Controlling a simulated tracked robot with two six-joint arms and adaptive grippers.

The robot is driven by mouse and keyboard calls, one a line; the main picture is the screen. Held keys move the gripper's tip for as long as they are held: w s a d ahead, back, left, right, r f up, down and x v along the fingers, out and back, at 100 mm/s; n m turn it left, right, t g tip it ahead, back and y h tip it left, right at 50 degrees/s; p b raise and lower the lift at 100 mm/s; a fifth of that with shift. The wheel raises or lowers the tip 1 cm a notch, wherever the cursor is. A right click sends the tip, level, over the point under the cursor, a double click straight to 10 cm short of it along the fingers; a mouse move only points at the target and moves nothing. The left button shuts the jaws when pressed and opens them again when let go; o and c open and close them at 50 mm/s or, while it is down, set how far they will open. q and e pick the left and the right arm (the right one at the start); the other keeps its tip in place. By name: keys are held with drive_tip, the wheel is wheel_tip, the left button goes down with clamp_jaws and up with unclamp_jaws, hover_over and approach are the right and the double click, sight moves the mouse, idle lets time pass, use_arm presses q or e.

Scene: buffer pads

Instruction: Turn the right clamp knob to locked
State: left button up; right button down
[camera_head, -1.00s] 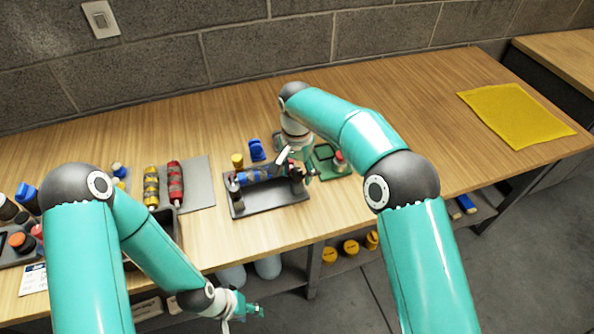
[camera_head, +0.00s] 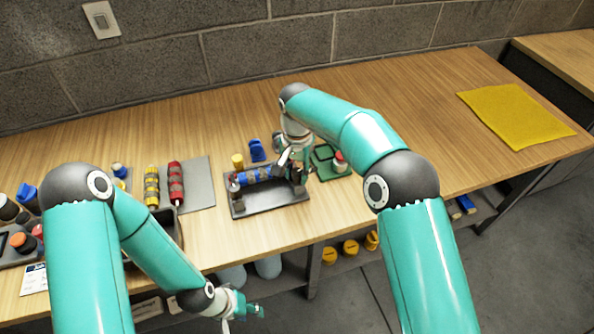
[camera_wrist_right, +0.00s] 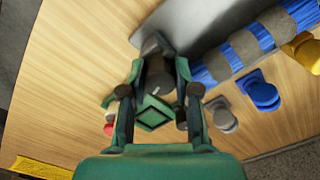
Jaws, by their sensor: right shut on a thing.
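The clamp fixture (camera_head: 268,203) is a dark tray that holds a blue roller with grey bands (camera_head: 257,175), which also shows in the right wrist view (camera_wrist_right: 240,48). The right clamp knob (camera_wrist_right: 159,77) is dark and sits between my right fingers at the fixture's end. My right gripper (camera_wrist_right: 158,92) is shut on it; in the head view the right gripper (camera_head: 298,170) hides most of that end. The knob's marking cannot be read. My left gripper (camera_head: 252,310) hangs in front of the table edge, too small to tell open from shut.
A green piece (camera_head: 328,160) with a red-topped part lies just right of my right gripper. A blue clip (camera_head: 257,150) and a yellow cap (camera_head: 237,160) stand behind the fixture. Yellow and red rollers lie on a grey mat (camera_head: 200,180) to the left. The table's right side is clear up to a yellow cloth (camera_head: 515,115).

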drive_tip(key=n+p, duration=0.1)
drive_tip(key=n, duration=0.2)
drive_tip(key=shift+r, duration=0.15)
drive_tip(key=n+p, duration=0.1)
drive_tip(key=n, duration=0.3)
drive_tip(key=n+p, duration=0.1)
drive_tip(key=n, duration=0.3)
drive_tip(key=shift+n, duration=0.3)
drive_tip(key=c, duration=1.9)
unclamp_jaws()
drive_tip(key=n, duration=0.4)
drive_tip(key=shift+w+a+n+p, duration=0.1)
drive_tip(key=shift+n+p, duration=0.2)
drive_tip(key=shift+p, duration=0.05)
drive_tip(key=shift+o, duration=0.4)
drive_tip(key=shift+n, duration=0.5)
drive_tip(key=shift+o, duration=0.2)
drive_tip(key=o, duration=0.9)
drive_tip(key=shift+o, duration=0.2)
